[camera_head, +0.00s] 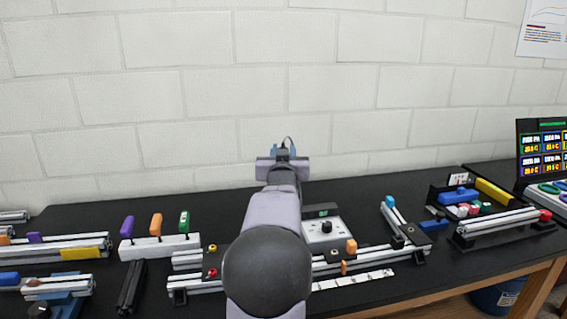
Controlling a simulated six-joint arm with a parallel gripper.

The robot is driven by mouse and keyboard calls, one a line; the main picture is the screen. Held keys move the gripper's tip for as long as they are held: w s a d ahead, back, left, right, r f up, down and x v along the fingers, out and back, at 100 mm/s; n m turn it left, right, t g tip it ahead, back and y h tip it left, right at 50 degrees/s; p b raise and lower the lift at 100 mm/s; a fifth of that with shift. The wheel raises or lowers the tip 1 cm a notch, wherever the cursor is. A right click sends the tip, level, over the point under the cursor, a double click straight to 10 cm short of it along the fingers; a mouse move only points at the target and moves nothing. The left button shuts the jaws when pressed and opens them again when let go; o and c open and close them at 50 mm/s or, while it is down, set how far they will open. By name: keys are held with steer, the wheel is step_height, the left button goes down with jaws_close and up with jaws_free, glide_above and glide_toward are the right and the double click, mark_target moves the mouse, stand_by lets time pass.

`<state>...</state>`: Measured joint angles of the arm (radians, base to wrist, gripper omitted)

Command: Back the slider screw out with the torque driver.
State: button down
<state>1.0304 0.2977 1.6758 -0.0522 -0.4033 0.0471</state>
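An extrusion frame (375,259) lies on the black bench, its middle hidden behind my arm. Its right part carries an orange knob (351,246) and a dark end block with a tilted blue-tipped lever (391,201). Its left part carries a dark block with a red knob (212,272) and a yellow knob (212,248). The slider screw cannot be picked out. A pale rack (160,247) to the left holds upright tools with purple (127,226), orange (156,224) and green (184,222) handles. I cannot tell which is the torque driver. My arm hides my gripper.
A control box (326,229) with a dark knob stands behind the frame. More rails (62,245) with a yellow block lie at far left. At right are a parts tray (459,195), another rail (495,226) and a display (541,155). A brick wall stands behind.

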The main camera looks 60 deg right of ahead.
steer(key=s+f+p, duration=0.2)
steer(key=s+p, duration=0.3)
steer(key=s, duration=0.3)
steer(key=s+d+f+p, duration=0.1)
steer(key=s+f+p, duration=0.2)
steer(key=s+p, duration=0.3)
steer(key=s, duration=0.2)
steer(key=shift+s, duration=0.35)
steer(key=shift+f, duration=0.1)
step_height(320, 180, down, 6)
steer(key=b, duration=0.5)
steer(key=shift+f+b, duration=0.45)
steer(key=shift+b, duration=0.55)
stand_by(1.2)
